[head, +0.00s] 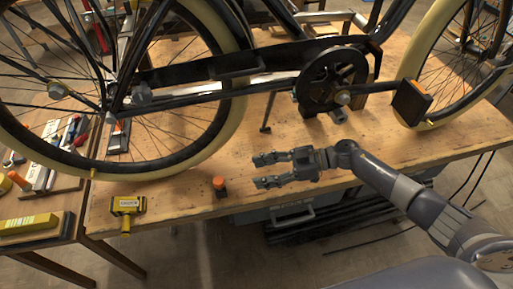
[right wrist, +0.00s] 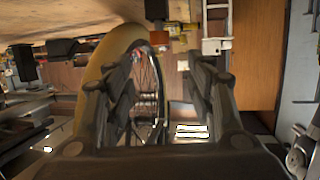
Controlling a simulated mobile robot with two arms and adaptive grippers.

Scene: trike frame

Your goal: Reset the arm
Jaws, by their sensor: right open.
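My right gripper (head: 265,170) is open and empty in the head view. It is above the front edge of the wooden workbench (head: 185,183), with its fingers pointing left. An orange-capped dark object (head: 220,186) stands near the bench edge, just left of the fingertips and apart from them. In the right wrist view both fingers (right wrist: 165,80) are spread, with nothing between them up close. My left gripper is not in view.
A black trike frame with cream tyres (head: 232,100) stands on the bench. Its pedal (head: 411,102) is near my right forearm. A yellow tool (head: 127,207) lies at the front left edge. A side table holds tools and a yellow level (head: 28,224). A handled drawer (head: 293,213) is below.

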